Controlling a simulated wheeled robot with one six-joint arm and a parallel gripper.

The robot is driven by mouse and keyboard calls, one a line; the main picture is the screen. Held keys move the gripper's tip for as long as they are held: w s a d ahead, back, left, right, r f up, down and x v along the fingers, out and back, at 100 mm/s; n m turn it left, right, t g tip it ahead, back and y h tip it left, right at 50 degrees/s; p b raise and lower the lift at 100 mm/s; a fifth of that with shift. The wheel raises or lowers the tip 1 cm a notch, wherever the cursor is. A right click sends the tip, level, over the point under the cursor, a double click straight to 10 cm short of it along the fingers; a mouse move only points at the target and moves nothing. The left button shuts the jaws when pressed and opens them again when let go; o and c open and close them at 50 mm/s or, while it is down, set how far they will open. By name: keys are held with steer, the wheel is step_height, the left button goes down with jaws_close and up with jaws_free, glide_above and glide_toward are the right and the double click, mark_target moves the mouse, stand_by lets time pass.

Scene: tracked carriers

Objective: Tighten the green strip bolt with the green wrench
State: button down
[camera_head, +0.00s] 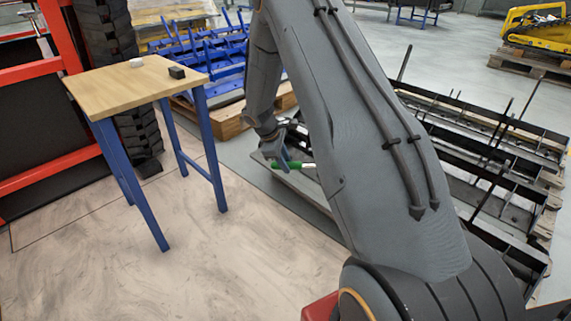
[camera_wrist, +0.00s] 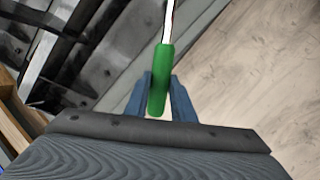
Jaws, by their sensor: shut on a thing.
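The green wrench (camera_head: 287,164) has a green handle and a pale metal shaft. My gripper (camera_head: 284,161) is shut on it by the green handle, and holds it out in the air beside my arm. In the wrist view the green handle (camera_wrist: 160,80) sits between the two blue fingers of my gripper (camera_wrist: 160,97). The shaft points to the top of that picture and its far end is cut off. In the head view my arm hides part of the shaft. I cannot make out a green strip bolt in either view.
A wooden table (camera_head: 127,88) with blue legs stands at the left, with a white block (camera_head: 136,62) and a black block (camera_head: 177,72) on it. Black metal frames (camera_head: 480,150) lie at the right, blue ones (camera_head: 205,50) behind. The floor (camera_head: 220,255) in front is clear.

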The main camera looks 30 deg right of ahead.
steer(key=shift+a, duration=0.1)
steer(key=b+x, duration=0.1)
steer(key=x, duration=0.3)
steer(key=shift+w+a, duration=0.1)
steer(key=shift+a, duration=0.05)
steer(key=s+a+f+n+t+p, duration=0.1)
steer(key=s+n+p, duration=0.4)
steer(key=s+n, duration=0.6)
steer(key=shift+s+a+f+n, duration=0.35)
steer(key=shift+s+f, duration=0.3)
steer(key=shift+s, duration=1.05)
steer(key=shift+b+x, duration=0.45)
steer(key=shift+x, duration=0.35)
stand_by(0.9)
